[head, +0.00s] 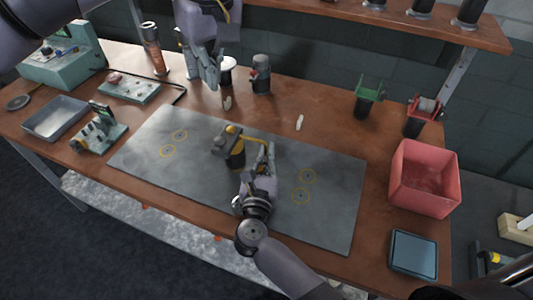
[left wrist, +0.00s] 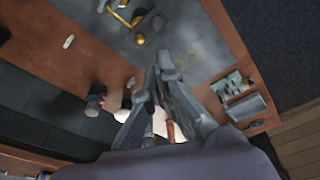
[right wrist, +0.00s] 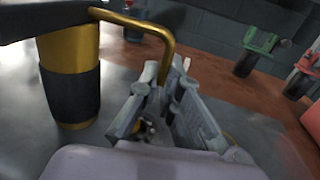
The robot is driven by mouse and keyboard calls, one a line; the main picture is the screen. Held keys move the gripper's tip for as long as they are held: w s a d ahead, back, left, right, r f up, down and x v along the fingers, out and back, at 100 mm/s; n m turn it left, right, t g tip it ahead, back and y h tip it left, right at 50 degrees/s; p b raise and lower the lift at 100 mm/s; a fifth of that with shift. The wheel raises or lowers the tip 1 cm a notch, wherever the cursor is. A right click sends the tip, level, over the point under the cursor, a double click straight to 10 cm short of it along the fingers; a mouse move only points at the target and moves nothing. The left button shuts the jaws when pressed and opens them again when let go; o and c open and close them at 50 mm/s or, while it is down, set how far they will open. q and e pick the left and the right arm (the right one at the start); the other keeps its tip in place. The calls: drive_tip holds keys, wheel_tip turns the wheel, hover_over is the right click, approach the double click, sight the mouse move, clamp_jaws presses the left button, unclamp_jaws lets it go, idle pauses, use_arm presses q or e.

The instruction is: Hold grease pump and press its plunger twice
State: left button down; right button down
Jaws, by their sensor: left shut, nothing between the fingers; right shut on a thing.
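The grease pump (head: 237,158) stands on the grey mat. It has a brass body with a dark band, a dark top and a bent brass spout. In the right wrist view its body (right wrist: 72,75) is close at the left, and its spout reaches over to my fingers. My right gripper (head: 268,153) is shut at the spout's end, on the pump's right side; its fingers (right wrist: 168,85) also show there. My left gripper (head: 208,84) is shut and empty above the back of the table, away from the pump. The plunger is hard to make out.
The mat (head: 150,190) has yellow rings and free room around the pump. A white-topped jar (head: 227,77) and a dark jar (head: 261,75) stand near my left gripper. A red bin (head: 425,178) is at the right, and a metal tray (head: 55,118) is at the left.

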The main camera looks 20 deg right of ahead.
use_arm(q)
drive_tip(key=shift+v, duration=1.2)
use_arm(e)
drive_tip(key=c, duration=1.7)
unclamp_jaws()
drive_tip(key=v, duration=1.2)
drive_tip(key=shift+a, duration=0.1)
